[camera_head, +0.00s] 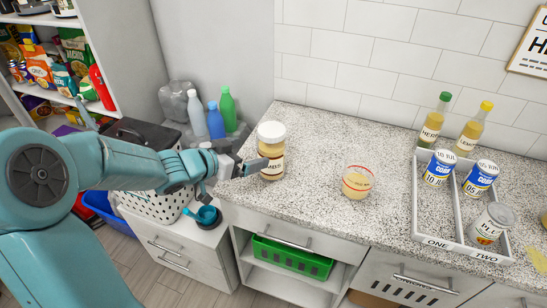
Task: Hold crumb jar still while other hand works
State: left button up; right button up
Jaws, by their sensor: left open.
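A jar (271,152) with a cream lid, pale contents and a dark label stands upright at the left end of the speckled counter (320,199); I take it to be the crumb jar. My left gripper (243,168) reaches in from the left, just left of the jar at about its lower half. It is open; whether a finger touches the jar is unclear. A clear cup (357,181) with red markings and pale contents stands to the right of the jar. My right gripper is not in view.
The counter between cup and tray is clear. A white perforated basket (145,205) and several plastic bottles are at the left, beyond the counter's end.

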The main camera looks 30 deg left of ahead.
aim_at(261, 150)
pick_arm(q)
jog(key=x, duration=0.4)
jog(key=shift+w+d, duration=0.1)
jog(key=shift+d, duration=0.05)
jog(key=x, duration=0.5)
jog(key=shift+w+f, duration=0.2)
jog(key=shift+w, duration=0.1)
jog(key=shift+s+r, duration=0.1)
jog(key=shift+d, duration=0.1)
jog(key=c, duration=1.1)
jog(key=shift+o, duration=0.2)
jog(key=shift+r, duration=0.1)
notch_tip(261, 150, up, 20)
jog(key=p, duration=0.9)
jog(key=shift+p, duration=0.4)
